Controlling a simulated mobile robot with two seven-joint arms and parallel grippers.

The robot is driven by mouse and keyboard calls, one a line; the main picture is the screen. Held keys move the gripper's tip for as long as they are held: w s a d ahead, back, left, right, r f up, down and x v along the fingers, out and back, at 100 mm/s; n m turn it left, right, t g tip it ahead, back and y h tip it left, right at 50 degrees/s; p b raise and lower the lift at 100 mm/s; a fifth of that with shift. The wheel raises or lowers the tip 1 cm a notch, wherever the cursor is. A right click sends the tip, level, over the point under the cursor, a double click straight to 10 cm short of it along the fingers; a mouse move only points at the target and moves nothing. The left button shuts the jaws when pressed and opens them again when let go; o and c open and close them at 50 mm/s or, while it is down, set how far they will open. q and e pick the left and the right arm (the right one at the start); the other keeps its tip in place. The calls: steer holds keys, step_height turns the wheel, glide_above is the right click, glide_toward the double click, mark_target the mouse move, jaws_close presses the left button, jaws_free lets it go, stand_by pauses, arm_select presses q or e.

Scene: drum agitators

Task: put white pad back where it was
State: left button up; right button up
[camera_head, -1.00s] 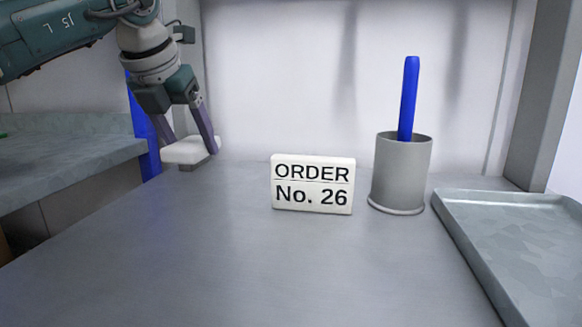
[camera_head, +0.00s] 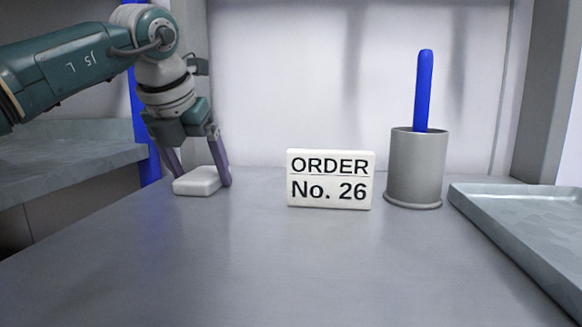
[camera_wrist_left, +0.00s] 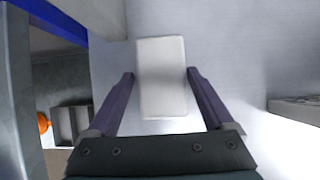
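The white pad (camera_head: 197,182) is a small rounded block lying on the grey table near its left edge. It also shows in the left wrist view (camera_wrist_left: 161,78), between the fingers. My left gripper (camera_head: 203,178) points down with one purple finger on each side of the pad. In the left wrist view the fingertips (camera_wrist_left: 160,72) stand just off its sides with narrow gaps, so the gripper looks open. The pad's far-left side is partly hidden by a finger in the head view. My right gripper is not in view.
A white sign (camera_head: 331,179) reading ORDER No. 26 stands mid-table. Right of it is a grey cup (camera_head: 414,170) with a blue stick (camera_head: 424,90). A grey metal tray (camera_head: 520,230) lies at the right. The front of the table (camera_head: 250,265) is clear.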

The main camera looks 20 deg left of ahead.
arm_select(q)
steer(key=shift+o, duration=0.9)
steer(key=shift+r, duration=0.25)
steer(key=p+v, duration=0.1)
steer(key=v, duration=1.1)
steer(key=shift+p, duration=0.4)
steer(key=shift+f, duration=0.15)
